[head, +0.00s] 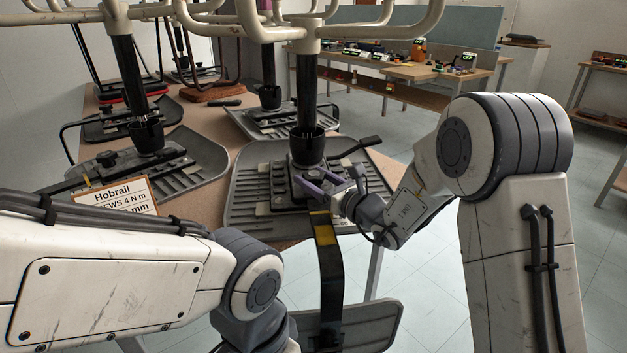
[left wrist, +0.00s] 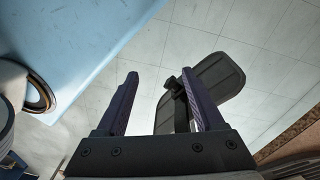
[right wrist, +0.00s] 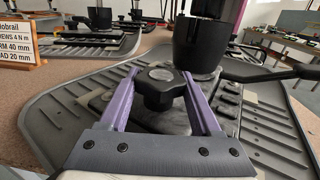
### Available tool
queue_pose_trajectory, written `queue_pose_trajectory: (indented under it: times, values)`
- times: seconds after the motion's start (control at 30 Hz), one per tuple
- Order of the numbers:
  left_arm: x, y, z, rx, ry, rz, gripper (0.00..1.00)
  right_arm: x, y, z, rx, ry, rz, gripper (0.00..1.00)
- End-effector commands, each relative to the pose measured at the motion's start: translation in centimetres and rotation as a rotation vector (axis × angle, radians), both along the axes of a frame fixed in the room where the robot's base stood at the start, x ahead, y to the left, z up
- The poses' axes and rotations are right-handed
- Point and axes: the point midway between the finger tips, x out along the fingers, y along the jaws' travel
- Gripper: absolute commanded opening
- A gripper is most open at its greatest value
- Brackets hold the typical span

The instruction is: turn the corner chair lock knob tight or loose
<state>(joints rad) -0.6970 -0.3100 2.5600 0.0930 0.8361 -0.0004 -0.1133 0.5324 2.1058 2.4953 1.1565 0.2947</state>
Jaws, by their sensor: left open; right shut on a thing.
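The corner chair lies upside down on the near table corner, its dark grey ribbed seat pan (head: 245,205) showing in the head view. A black lobed lock knob (right wrist: 158,86) sits on the mechanism beside the black column (head: 306,100). My right gripper (head: 322,187) reaches in from the right. In the right wrist view its purple fingers (right wrist: 155,100) are shut on the lock knob, one on each side. My left gripper (left wrist: 160,95) is open and empty in the left wrist view, above the floor. In the head view the left gripper's fingers are not visible.
A black lever (head: 355,147) sticks out right of the column. The black backrest (head: 365,325) hangs below the table edge on a strip. More upturned chairs (head: 140,160) stand left and behind. A Hobrail sign (head: 122,196) stands left. Open floor (head: 425,290) lies right.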

Motion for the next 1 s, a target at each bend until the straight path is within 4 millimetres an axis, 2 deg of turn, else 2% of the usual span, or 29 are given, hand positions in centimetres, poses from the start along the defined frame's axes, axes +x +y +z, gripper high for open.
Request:
queue_pose_trajectory:
  times: [0.17, 0.2, 0.23, 0.27, 0.67, 1.0]
  values:
    - [0.0, 0.0, 0.0, 0.000, 0.000, 0.000, 0.70, 0.0, -0.1, 0.0, 0.000, 0.001, -0.001, 0.09]
    - [0.0, 0.0, 0.0, 0.000, 0.000, 0.000, 0.70, 0.0, -0.1, 0.0, 0.000, 0.001, -0.001, 0.76]
    - [0.0, 0.0, 0.0, 0.000, 0.000, 0.000, 0.70, 0.0, 0.0, 0.0, 0.000, 0.001, 0.000, 0.88]
    - [0.0, 0.0, 0.0, 0.000, 0.000, 0.000, 0.70, 0.0, 0.0, 0.0, 0.000, 0.001, 0.000, 0.95]
    - [0.0, 0.0, 0.0, 0.000, 0.000, 0.000, 0.70, -0.5, -0.4, 0.0, 0.000, 0.001, 0.001, 0.95]
    - [0.0, 0.0, 0.1, 0.000, 0.000, 0.000, 0.70, -5.2, -4.6, 0.0, 0.000, 0.001, -0.004, 0.95]
